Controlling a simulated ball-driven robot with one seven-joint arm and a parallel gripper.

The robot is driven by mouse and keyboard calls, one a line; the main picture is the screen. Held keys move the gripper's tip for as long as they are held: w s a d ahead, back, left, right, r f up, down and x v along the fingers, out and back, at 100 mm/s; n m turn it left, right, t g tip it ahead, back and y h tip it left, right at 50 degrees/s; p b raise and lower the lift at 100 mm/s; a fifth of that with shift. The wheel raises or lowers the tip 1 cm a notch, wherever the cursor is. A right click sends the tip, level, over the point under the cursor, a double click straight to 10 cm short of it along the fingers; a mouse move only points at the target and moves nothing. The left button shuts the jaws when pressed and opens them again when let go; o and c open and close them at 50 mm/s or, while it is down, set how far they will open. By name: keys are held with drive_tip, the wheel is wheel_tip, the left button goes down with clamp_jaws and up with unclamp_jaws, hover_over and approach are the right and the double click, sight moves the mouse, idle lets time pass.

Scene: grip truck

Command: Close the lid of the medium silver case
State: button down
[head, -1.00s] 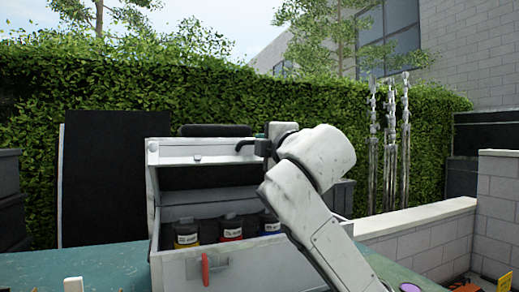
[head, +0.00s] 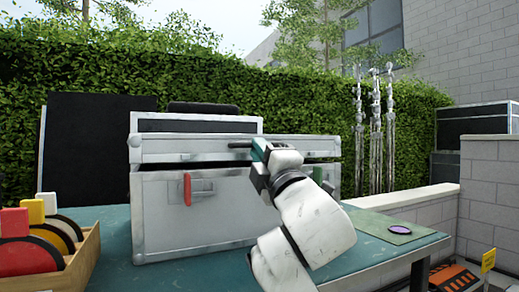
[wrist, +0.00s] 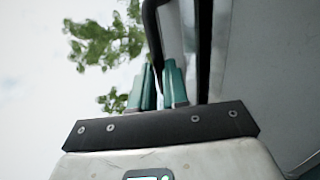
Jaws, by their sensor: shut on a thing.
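The medium silver case (head: 240,225) stands on the teal table. Its lid (head: 200,150) is down nearly flat over the body, with a thin dark gap along the seam. A red latch (head: 187,190) hangs on its front. My gripper (head: 257,150) is at the front of the lid, its teal fingers shut on the lid's dark handle. In the wrist view, the fingers (wrist: 160,88) close around the dark handle bar (wrist: 153,30) beside the grey lid surface. The inside of the case is hidden.
Another silver case (head: 200,124) with a dark handle stands behind. A wooden tray (head: 85,265) with coloured rolls is at the left. A purple disc (head: 400,230) lies on a green mat at the right of the teal table (head: 375,265). A low wall (head: 410,195) runs behind.

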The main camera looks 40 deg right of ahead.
drive_tip(key=shift+w+f+b, duration=0.1)
drive_tip(key=shift+f+b, duration=0.5)
drive_tip(key=shift+f, duration=0.85)
drive_tip(key=c, duration=1.1)
unclamp_jaws()
drive_tip(key=shift+r, duration=0.1)
drive_tip(key=shift+r, duration=0.1)
drive_tip(key=p+v, duration=0.2)
drive_tip(key=v, duration=0.9)
